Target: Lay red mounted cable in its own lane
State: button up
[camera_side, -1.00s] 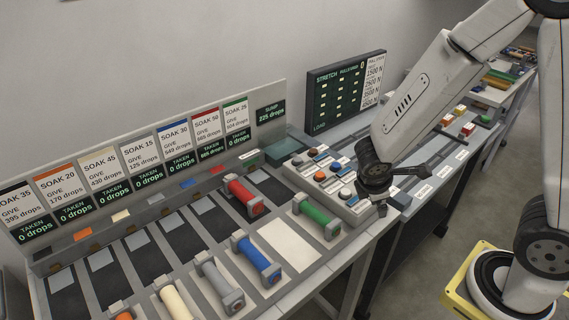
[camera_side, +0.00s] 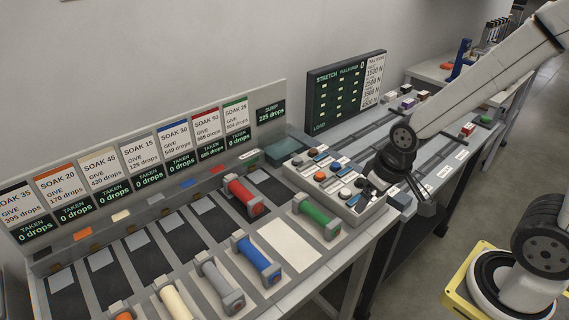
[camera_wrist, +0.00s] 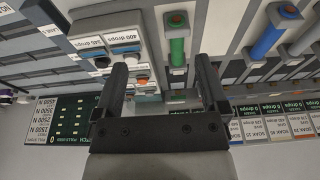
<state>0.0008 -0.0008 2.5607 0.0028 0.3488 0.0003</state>
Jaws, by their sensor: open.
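The red mounted cable (camera_side: 244,196), a red cylinder with grey end blocks, lies in a dark lane towards the back of the soak bench, in line with the lane. My gripper (camera_side: 398,188) is open and empty over the control box, well right of the red cable. In the wrist view the open fingers (camera_wrist: 162,72) have nothing between them close by. The green mounted cable (camera_side: 316,216) lies to the right of the red one and also shows in the wrist view (camera_wrist: 177,48). I cannot clearly make out the red cable in the wrist view.
Blue (camera_side: 257,258), grey (camera_side: 219,280) and cream (camera_side: 175,302) mounted cables lie at the front of the bench. A button-covered control box (camera_side: 330,185) stands between the lanes and my arm. Soak signs (camera_side: 172,140) and the stretch board (camera_side: 345,88) stand behind.

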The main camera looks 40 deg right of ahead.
jog(key=shift+c, duration=1)
jog(key=shift+w, duration=0.1)
jog(key=y, duration=0.2)
send_over(244, 190)
jog(key=s+d, duration=0.1)
jog(key=shift+n, duration=0.3)
notch_tip(244, 190, down, 7)
jog(key=shift+s+r, duration=0.1)
jog(key=shift+r, duration=0.1)
jog(key=shift+x, duration=1.3)
